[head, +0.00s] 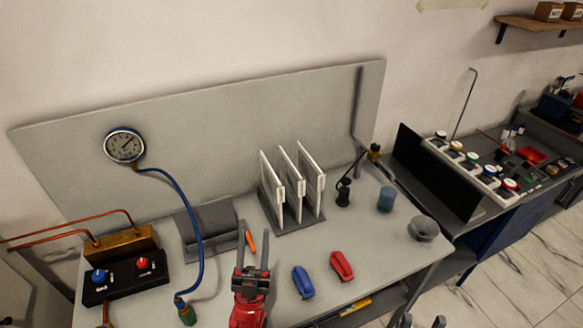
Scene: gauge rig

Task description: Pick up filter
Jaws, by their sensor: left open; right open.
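No part is clearly marked as the filter. Three thin white upright panels (294,180) stand side by side in a dark slotted rack (272,214) at the middle of the grey bench, and may be filters. My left gripper (253,240), with its red body, is open in front of the rack and to its left. A small orange stick-like object (250,243) shows between its fingers; I cannot tell whether they touch it. Only the fingertips of my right gripper (422,321) show, apart, at the bottom edge.
A blue (303,282) and a red (342,266) handheld item lie at the front. A gauge (124,146) with a blue hose (187,205) is at left. A blue cylinder (386,199) and grey cup (423,229) stand right. A grey angled stand (207,228) is left of the rack.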

